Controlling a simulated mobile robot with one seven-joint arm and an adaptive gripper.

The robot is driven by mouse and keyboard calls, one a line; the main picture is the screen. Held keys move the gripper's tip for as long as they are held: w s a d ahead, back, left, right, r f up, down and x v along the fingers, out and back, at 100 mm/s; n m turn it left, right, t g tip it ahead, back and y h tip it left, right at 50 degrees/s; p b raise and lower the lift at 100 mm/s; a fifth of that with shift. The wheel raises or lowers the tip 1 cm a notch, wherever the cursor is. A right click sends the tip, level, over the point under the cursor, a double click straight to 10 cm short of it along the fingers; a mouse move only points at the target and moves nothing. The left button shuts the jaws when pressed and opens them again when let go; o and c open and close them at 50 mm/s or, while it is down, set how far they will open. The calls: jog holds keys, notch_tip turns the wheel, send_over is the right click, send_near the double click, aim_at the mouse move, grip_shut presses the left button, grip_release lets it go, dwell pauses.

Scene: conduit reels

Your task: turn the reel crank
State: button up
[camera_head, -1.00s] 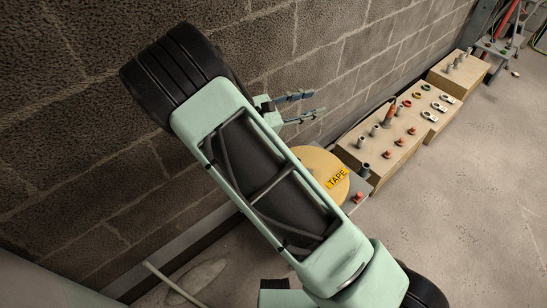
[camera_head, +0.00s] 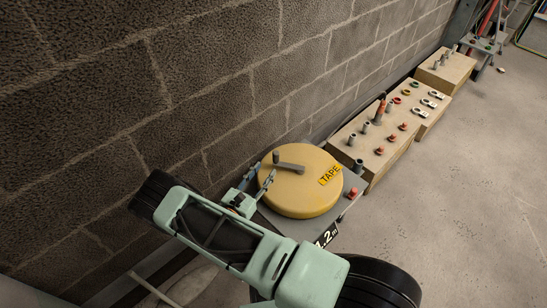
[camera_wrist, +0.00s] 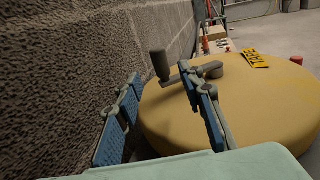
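The yellow reel (camera_head: 305,192) lies flat on a grey base, with a yellow TAPE label (camera_head: 330,175) on top. Its grey crank (camera_head: 290,166) has an arm running left from the hub to an upright knob (camera_head: 276,157). My gripper (camera_head: 262,173) is at the reel's left edge, just short of the knob. In the wrist view my gripper (camera_wrist: 161,74) is open, with blue-padded fingers apart. The knob (camera_wrist: 160,66) appears between the fingertips, seemingly beyond them. The right finger covers part of the crank arm (camera_wrist: 185,76). I see no contact with the knob.
The block wall (camera_head: 220,80) runs close along the left of the reel. Wooden blocks (camera_head: 372,155) with pegs, rings and fittings line the wall behind it. A 1.2 m sign (camera_head: 326,236) is at the base's front. The concrete floor (camera_head: 460,190) to the right is clear.

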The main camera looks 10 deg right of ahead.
aim_at(274, 158)
jog(key=b+x, duration=0.1)
jog(key=x, duration=0.8)
jog(key=shift+c, duration=0.6)
grip_shut()
